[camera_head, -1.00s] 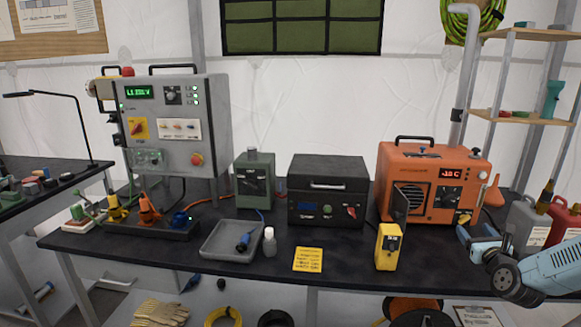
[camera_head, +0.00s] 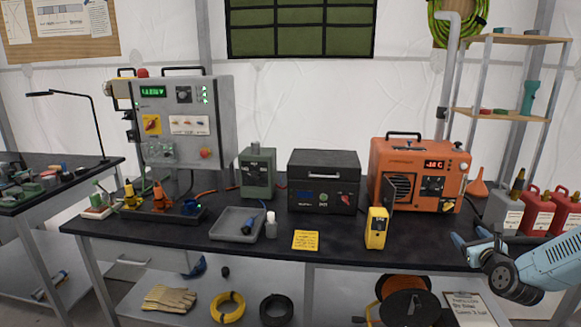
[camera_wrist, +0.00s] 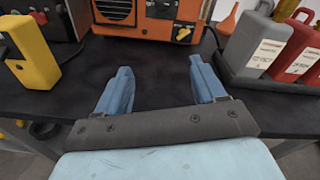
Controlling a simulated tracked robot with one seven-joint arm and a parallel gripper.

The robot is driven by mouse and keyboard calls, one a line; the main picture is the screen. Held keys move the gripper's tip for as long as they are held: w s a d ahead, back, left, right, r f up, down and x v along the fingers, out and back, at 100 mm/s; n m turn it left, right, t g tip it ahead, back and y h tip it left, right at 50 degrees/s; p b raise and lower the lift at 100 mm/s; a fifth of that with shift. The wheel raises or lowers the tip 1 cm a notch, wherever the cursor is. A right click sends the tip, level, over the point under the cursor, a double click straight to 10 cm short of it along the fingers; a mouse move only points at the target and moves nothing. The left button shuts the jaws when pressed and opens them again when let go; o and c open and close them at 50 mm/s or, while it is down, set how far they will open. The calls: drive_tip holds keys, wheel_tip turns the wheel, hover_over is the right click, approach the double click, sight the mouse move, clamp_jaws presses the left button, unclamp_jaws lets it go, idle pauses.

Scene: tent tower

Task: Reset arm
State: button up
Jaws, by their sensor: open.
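My gripper (camera_head: 472,240) is at the right end of the long black table (camera_head: 340,244), in front of the orange box with a red digital display (camera_head: 418,175). The wrist view shows my gripper (camera_wrist: 158,90) with its two blue fingers spread wide apart and nothing between them. The fingers point toward the orange box (camera_wrist: 160,28) over the dark tabletop (camera_wrist: 155,62). My arm reaches in from the right edge of the head view.
A yellow device (camera_head: 376,228) stands left of my gripper. Grey (camera_head: 502,212) and red jugs (camera_head: 538,212) stand right. A black case (camera_head: 323,182), grey tray (camera_head: 238,225) and large grey panel box (camera_head: 185,125) sit further left. Shelves (camera_head: 512,115) rise behind at right.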

drive_tip(key=w+a+n+g+y, duration=0.1)
drive_tip(key=w+a+n+g, duration=0.1)
drive_tip(key=a+n+g, duration=0.55)
drive_tip(key=s+a+r+n+g+h, duration=0.1)
drive_tip(key=s+a+r+n, duration=0.2)
drive_tip(key=a+r+n, duration=0.65)
drive_tip(key=s+a+r+n+g+y, duration=0.1)
drive_tip(key=s+a+r+n, duration=0.3)
drive_tip(key=s, duration=0.3)
drive_tip(key=s+a+r+n, duration=0.4)
drive_tip(key=s+a+n, duration=0.1)
drive_tip(key=s+n, duration=0.2)
drive_tip(key=s+a+r+n+g+y, duration=0.1)
drive_tip(key=s+a+r+n, duration=0.3)
drive_tip(key=s+n, duration=0.2)
drive_tip(key=s, duration=0.2)
drive_tip(key=shift+s+a+g+y, duration=0.3)
drive_tip(key=shift+s+a+g, duration=0.05)
drive_tip(key=shift+a, duration=0.05)
